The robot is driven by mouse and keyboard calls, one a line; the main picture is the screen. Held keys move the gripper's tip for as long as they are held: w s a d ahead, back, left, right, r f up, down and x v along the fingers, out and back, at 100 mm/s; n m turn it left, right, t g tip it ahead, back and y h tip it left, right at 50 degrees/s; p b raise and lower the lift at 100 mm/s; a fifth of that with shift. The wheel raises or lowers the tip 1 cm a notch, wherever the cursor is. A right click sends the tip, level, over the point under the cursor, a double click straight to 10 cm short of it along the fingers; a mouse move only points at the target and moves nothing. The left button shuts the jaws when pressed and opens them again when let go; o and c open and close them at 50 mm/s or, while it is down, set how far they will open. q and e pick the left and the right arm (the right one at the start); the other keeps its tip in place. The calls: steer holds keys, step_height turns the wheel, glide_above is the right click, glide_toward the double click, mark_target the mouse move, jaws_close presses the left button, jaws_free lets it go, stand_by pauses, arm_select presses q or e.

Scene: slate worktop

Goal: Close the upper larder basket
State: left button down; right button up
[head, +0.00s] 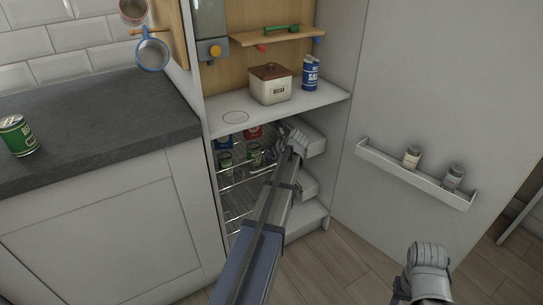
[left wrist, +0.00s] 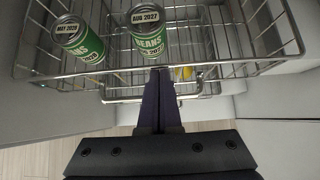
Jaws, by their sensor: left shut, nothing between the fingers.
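The upper larder basket (head: 233,178) is a wire basket inside the open larder, below the white shelf, with cans in it. It fills the top of the left wrist view (left wrist: 235,66), with two green bean cans (left wrist: 148,36) (left wrist: 78,38) inside, near its front. My left gripper (left wrist: 160,72) is shut and empty, its fingertips at the basket's front rail; I cannot tell whether they touch. In the head view my left gripper (head: 292,137) reaches into the larder, and its arm hides part of the baskets. My right gripper (head: 430,268) is low at the right, away from the larder; its fingers are unclear.
A lower wire basket (head: 237,203) sits underneath. White drawer-like fronts (head: 308,187) stand right of the arm. The open door (head: 400,110) carries a rack (head: 385,164) with two jars. A canister (head: 270,88) and a salt container (head: 311,74) stand on the shelf. The counter (head: 90,120) is left.

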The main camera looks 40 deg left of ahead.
arm_select(q)
steer(key=d+f+p+v, duration=0.1)
steer(key=f+p+v, duration=0.1)
steer(key=p+v, duration=0.5)
steer(key=shift+s+f+v, duration=0.25)
steer(key=shift+s+v, duration=0.05)
steer(key=shift+v, duration=3)
steer(key=shift+d, duration=0.15)
steer(key=s+d+r+n+g+h+p, duration=0.1)
steer(key=s+d+r+n+p, duration=0.4)
steer(key=d, duration=0.7)
steer(key=s+d+r+n+g+h+p, duration=0.1)
steer(key=s+d+r+n+h+p, duration=0.2)
steer(key=s+d+r+n+p, duration=0.3)
steer(key=s+d+r+n+g+h+p, duration=0.1)
steer(key=s+d+r+n+h+p, duration=0.2)
steer(key=d, duration=1.6)
steer(key=s+r+n+p, duration=0.3)
steer(key=s+p, duration=0.4)
steer(key=p, duration=0.3)
steer(key=shift+s+r+n+g, duration=0.25)
steer(key=shift+s+n+g, duration=0.1)
steer(key=shift+n, duration=0.45)
